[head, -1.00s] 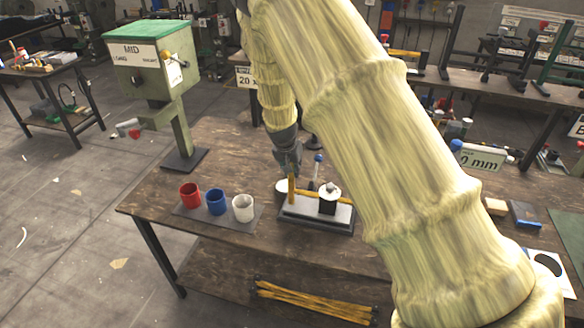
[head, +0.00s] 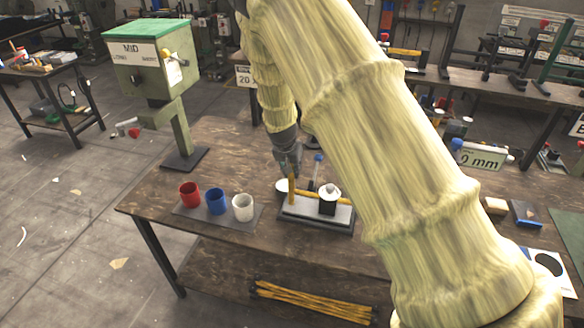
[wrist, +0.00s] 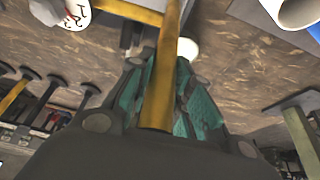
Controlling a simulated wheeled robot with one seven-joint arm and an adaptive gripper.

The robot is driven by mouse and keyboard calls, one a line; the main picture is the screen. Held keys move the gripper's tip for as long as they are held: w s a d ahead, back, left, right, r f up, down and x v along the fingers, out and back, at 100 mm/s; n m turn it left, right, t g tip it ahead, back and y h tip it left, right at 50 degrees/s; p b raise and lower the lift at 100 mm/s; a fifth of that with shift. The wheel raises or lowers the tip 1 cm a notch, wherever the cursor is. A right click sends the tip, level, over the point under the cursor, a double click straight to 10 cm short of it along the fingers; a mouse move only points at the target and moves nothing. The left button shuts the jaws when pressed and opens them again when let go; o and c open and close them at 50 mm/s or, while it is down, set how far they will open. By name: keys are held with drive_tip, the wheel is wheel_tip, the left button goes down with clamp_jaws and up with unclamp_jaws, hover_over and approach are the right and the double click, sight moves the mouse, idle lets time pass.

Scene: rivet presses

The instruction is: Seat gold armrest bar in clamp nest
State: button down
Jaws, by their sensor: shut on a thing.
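The gold armrest bar (head: 292,187) is at the left end of the clamp nest (head: 316,218) in the head view. One gold length stands upright there, and a gold length also runs across the fixture. My gripper (head: 289,166) is above the upright part. In the wrist view the bar (wrist: 163,75) runs between the teal finger pads, which are closed on it. The nest has a dark base with a pale top, a black block with a white knob (head: 330,192), and a blue-knobbed lever (head: 318,170). Whether the bar touches the nest floor cannot be told.
Red (head: 189,194), blue (head: 216,201) and white (head: 243,207) cups stand on a grey mat left of the nest. A green press (head: 160,80) stands at the table's far left. Spare gold bars (head: 315,300) lie on the lower shelf. Bare wood lies behind the cups.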

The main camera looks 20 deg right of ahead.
drive_tip(key=shift+f+b, duration=0.45)
drive_tip(key=shift+f, duration=0.3)
drive_tip(key=c, duration=1.2)
unclamp_jaws()
drive_tip(key=v, duration=1.2)
